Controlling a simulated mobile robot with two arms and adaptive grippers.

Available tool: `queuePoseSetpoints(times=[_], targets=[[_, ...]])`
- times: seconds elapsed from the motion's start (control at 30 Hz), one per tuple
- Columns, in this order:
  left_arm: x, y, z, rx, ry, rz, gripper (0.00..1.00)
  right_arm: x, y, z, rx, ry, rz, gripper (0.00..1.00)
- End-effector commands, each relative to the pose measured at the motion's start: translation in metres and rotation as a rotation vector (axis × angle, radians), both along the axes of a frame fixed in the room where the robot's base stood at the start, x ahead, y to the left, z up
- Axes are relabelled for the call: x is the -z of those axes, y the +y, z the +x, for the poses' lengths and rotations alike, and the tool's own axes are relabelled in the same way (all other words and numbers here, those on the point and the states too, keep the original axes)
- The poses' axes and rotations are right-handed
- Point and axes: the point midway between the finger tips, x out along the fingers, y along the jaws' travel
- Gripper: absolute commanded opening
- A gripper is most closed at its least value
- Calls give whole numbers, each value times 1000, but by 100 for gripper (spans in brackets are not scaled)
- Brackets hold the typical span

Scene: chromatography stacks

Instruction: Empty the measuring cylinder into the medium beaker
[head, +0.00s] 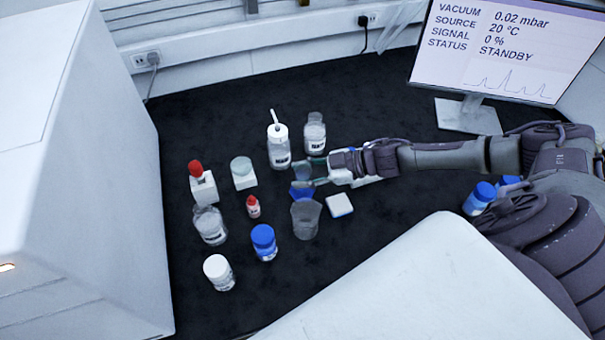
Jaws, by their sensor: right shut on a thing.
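My right gripper (308,173) reaches in from the right, shut on a clear, narrow vessel with a blue foot, which looks like the measuring cylinder (302,192). The foot is at the bottom, and the fingers hide part of the clear body. I cannot tell its liquid level. A clear grey, wide-mouthed beaker (305,220), likely the medium beaker, stands upright on the dark bench just in front of the blue foot. I cannot tell whether the two touch. My left gripper is not in view.
A wash bottle (279,147) and a labelled bottle (314,135) stand behind the gripper. A white-blue block (339,205) lies right of the beaker. A blue-capped bottle (264,242), small red-capped bottle (253,206), glass vessel (210,226) and white-capped jar (219,272) stand left.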

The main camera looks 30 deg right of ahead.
Motion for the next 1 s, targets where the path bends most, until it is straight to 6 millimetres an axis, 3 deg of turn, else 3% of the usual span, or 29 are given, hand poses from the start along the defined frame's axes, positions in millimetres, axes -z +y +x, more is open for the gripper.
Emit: queuePoseSetpoints(times=[0.5, 0.8, 1.0], targets=[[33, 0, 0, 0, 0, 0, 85, 2, 6, -11, 0, -123, -66, 0], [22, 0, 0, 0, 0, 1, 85, -3, 6, -11, 1, -122, -64, 0], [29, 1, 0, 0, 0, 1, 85, 1, 8, -15, 0, -152, -80, 0]])
